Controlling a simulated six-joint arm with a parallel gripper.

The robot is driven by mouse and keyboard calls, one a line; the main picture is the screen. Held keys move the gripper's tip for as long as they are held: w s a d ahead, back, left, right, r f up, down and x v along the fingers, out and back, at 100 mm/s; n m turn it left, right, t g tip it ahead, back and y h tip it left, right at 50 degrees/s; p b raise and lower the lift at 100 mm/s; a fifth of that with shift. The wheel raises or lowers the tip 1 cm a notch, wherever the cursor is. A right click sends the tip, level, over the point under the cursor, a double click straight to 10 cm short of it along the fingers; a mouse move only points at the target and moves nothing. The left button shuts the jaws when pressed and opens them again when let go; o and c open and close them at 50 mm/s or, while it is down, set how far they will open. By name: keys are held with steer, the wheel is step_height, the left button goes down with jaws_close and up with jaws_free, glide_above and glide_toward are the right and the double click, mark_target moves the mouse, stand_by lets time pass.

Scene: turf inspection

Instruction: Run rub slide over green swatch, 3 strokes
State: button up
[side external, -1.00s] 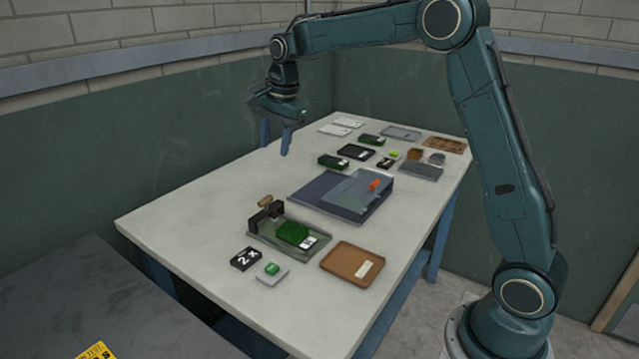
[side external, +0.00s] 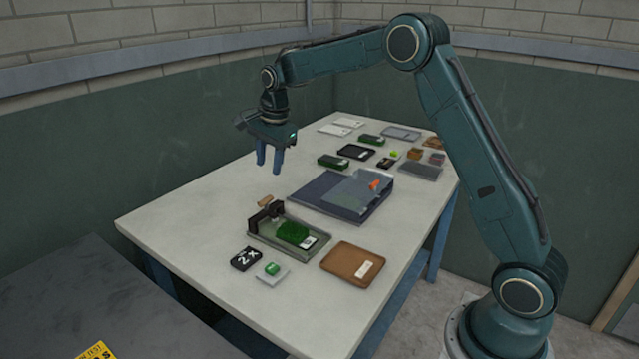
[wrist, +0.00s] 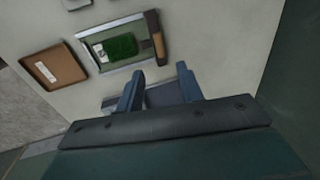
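A green swatch (side external: 293,233) with a white label lies in a shallow grey tray (side external: 316,252) on the table. At the tray's far end stands a dark block with a wooden handle (side external: 265,201), which looks like the rub slide. In the wrist view the swatch (wrist: 120,46) shows above my fingers, with the wooden handle (wrist: 156,40) beside it at the tray's right end. My gripper (side external: 270,168) is open and empty, with its fingers pointing down, above the table and apart from the slide. Both fingers (wrist: 160,84) show spread in the wrist view.
A black "2X" block (side external: 246,259) and a white pad with a green button (side external: 271,272) lie in front of the tray. A brown tray (side external: 352,263) is to its right. A blue-grey folder (side external: 320,192) lies behind, with several small items farther back. The table's left side is clear.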

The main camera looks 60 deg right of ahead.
mark_target(266, 199)
steer(key=f, duration=0.3)
steer(key=w+f, duration=0.1)
steer(key=f, duration=0.2)
steer(key=w+f, duration=0.1)
steer(key=f, duration=0.3)
jaws_close()
